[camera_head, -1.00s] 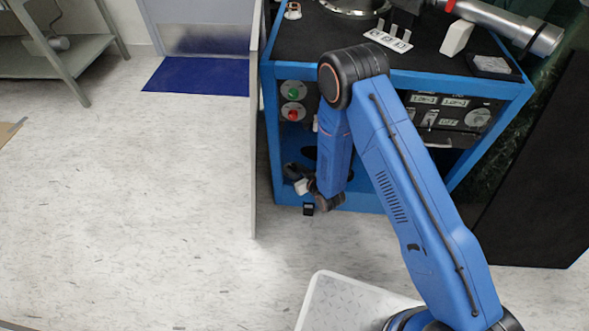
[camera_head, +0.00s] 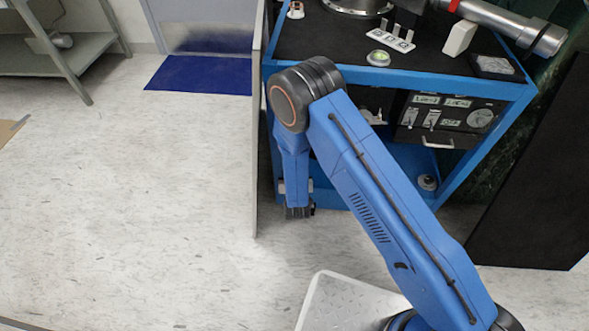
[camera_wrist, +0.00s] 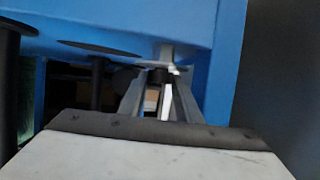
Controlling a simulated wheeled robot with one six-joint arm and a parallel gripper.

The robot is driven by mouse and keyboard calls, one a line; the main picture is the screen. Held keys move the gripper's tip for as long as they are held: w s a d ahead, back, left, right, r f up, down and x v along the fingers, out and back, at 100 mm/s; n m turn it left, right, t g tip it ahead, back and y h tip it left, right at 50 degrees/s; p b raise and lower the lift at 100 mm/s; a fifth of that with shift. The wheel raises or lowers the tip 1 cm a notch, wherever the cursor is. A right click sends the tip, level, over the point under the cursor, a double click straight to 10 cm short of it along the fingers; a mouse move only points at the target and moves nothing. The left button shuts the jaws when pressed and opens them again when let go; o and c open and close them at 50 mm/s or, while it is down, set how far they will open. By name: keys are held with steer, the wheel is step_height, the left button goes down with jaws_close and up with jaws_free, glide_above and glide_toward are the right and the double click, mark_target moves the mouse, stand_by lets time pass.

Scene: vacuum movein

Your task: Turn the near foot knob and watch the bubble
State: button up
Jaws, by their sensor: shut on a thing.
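The bubble level (camera_head: 378,58), a small round vial with a green centre, sits on the black top of the blue cart (camera_head: 400,76) near its front edge. It is too small to read the bubble. In the wrist view, my gripper (camera_wrist: 158,92) reaches under the blue frame. Its fingers are closed around the near foot knob (camera_wrist: 163,67), a small grey and dark disc on a light stem. The fingers hide part of the knob. In the head view my wrist is low at the cart's left front corner, and the fingertips cannot be made out.
A thin grey panel (camera_head: 259,130) stands close to the left of my wrist. In the wrist view, dark discs on stems (camera_wrist: 98,48) stand left of the fingers. A dark board (camera_head: 540,180) stands at the right. The floor (camera_head: 130,200) at left is clear.

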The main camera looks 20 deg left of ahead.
stand_by(0.5)
steer(key=o, duration=1.1)
steer(key=shift+c, duration=0.2)
steer(key=shift+n+y, duration=0.3)
